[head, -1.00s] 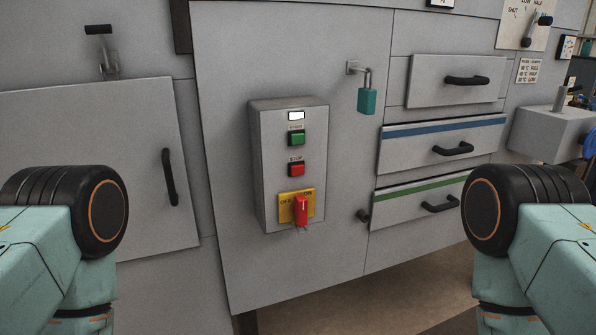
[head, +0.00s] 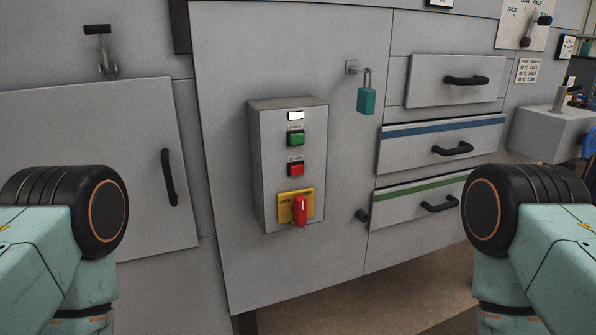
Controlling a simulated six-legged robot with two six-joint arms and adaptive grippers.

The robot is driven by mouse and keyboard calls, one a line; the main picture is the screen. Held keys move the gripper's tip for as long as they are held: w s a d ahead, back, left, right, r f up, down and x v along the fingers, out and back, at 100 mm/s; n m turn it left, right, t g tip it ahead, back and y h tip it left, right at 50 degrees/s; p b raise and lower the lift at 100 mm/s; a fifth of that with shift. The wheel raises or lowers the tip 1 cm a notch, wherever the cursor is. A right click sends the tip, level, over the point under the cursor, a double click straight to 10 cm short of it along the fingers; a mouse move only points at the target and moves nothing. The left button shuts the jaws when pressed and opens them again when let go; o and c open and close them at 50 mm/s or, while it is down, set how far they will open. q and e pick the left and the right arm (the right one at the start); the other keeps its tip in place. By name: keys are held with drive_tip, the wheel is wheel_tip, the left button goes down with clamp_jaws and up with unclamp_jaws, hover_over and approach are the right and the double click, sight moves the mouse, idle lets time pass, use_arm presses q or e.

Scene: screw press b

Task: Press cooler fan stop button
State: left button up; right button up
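A grey control box (head: 266,190) is mounted on the front of the grey cabinet, in the middle of the head view. A white label or lamp (head: 295,116) is at its top. Below it are a green button (head: 296,138), labelled like a start button, and a red stop button (head: 296,170). At the bottom is a red rotary switch (head: 301,209) on a yellow OFF/ON plate (head: 285,212). My two arms show at the lower left and lower right, both away from the box. Neither gripper is in view.
A teal padlock (head: 367,100) hangs on a hasp right of the box. Drawers with black handles (head: 453,149) are further right. A door with a black handle (head: 169,177) is at left. The floor (head: 350,309) shows below the cabinet. The space before the box is clear.

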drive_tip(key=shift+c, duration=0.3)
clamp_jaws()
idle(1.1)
